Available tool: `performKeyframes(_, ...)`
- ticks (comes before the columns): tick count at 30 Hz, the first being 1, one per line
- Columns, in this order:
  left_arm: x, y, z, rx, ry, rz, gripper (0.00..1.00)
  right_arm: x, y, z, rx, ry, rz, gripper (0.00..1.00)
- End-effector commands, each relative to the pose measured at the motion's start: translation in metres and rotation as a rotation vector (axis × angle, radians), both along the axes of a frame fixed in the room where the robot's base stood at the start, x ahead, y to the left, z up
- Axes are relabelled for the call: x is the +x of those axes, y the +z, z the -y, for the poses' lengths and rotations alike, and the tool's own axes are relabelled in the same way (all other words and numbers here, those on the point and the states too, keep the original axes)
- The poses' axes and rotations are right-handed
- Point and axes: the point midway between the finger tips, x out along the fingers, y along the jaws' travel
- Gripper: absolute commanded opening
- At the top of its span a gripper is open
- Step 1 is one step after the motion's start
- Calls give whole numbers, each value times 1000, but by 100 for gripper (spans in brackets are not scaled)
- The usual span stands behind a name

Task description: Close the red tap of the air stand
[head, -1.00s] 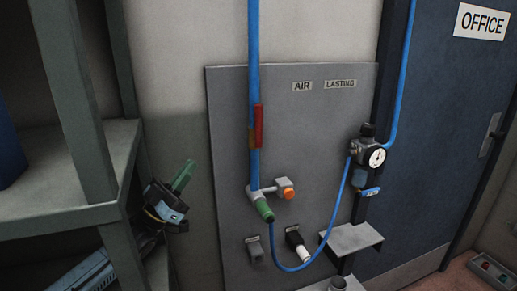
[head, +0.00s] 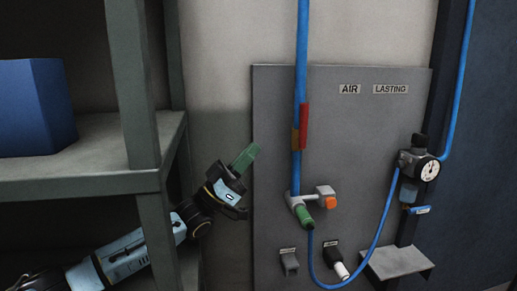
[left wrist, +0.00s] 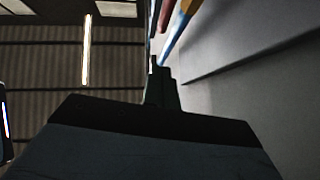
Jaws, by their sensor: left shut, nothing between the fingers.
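The red tap handle (head: 304,127) stands upright along the blue pipe (head: 301,60) on the grey panel, under the AIR label (head: 349,89). A yellowish part shows at its lower left. My left gripper (head: 244,158), with green fingers, is shut and empty. It is left of the red handle and a little lower, apart from it, by the panel's left edge. In the left wrist view the dark fingers (left wrist: 157,85) point up, with a bit of the red handle (left wrist: 165,12) and the blue pipe (left wrist: 180,32) beyond. My right gripper is not in view.
A grey shelf (head: 80,185) with a blue box (head: 35,105) stands at the left, close to my left arm. Below the handle are an orange-ended fitting (head: 328,201) and a green connector (head: 304,216) with a blue hose. A gauge unit (head: 420,168) is at the right.

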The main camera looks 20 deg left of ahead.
Motion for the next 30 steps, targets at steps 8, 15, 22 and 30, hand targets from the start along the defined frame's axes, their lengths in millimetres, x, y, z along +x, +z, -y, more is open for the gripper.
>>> performKeyframes(8,30,46,31,0,0,4,0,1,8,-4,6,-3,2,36)
performKeyframes(15,56,56,56,0,0,0,0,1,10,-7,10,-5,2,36)
performKeyframes(22,67,55,66,0,1,0,0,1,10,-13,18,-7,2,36)
performKeyframes(30,68,55,67,1,1,-1,0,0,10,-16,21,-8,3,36)
